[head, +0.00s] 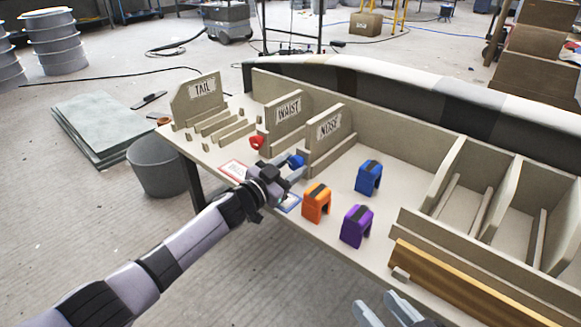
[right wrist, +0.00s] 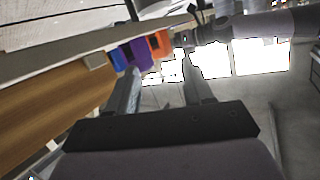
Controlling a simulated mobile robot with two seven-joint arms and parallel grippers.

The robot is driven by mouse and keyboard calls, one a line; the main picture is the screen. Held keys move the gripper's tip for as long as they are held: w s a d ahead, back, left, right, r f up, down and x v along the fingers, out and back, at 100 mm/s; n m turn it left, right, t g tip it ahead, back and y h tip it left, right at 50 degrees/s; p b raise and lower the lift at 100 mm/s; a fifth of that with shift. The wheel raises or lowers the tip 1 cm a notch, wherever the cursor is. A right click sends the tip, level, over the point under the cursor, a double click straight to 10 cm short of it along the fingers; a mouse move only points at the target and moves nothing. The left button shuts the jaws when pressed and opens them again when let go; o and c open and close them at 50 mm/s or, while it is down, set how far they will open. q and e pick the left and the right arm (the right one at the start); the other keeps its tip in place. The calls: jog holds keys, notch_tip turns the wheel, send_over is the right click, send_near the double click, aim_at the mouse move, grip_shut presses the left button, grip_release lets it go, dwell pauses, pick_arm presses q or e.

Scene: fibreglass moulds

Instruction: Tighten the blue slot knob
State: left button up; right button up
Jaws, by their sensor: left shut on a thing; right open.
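The blue slot knob (head: 296,161) sits at the front end of the slot by the NOSE panel (head: 328,129), at the table's near side. My left gripper (head: 289,168) is at this knob and shut on it; its fingers hide part of the knob. A red knob (head: 257,142) sits further left, by the WAIST panel (head: 288,115), apart from the gripper. My right gripper (head: 396,308) is open and empty, low in front of the table. Its two fingers show apart in the right wrist view (right wrist: 161,80).
Orange (head: 316,203), purple (head: 356,226) and blue (head: 368,178) arch-shaped blocks stand on the table right of my left gripper. A red-edged card (head: 234,170) and a blue-edged card (head: 291,203) lie near the front edge.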

pick_arm(q)
jog(key=shift+f, duration=0.1)
jog(key=o, duration=1.1)
jog(key=shift+c, duration=0.2)
pick_arm(e)
jog(key=shift+r, duration=0.1)
pick_arm(q)
jog(key=shift+s+a+p, duration=0.2)
jog(key=shift+s+p, duration=0.05)
jog(key=shift+p, duration=0.05)
jog(key=p+v, duration=0.3)
jog(key=v, duration=0.2)
jog(key=shift+s+a, duration=0.15)
jog(key=shift+s, duration=0.05)
jog(key=shift+s+a, duration=0.3)
jog(key=shift+s, duration=0.2)
pick_arm(e)
jog(key=shift+w+a+r+m+g+y, duration=0.15)
jog(key=shift+a+m+g, duration=0.1)
jog(key=shift+a+g, duration=0.15)
jog(key=shift+w+a+f+m+g+y, duration=0.15)
jog(key=shift+a+m+g, duration=0.15)
jog(key=shift+a, duration=0.2)
jog(key=shift+s+r, duration=0.1)
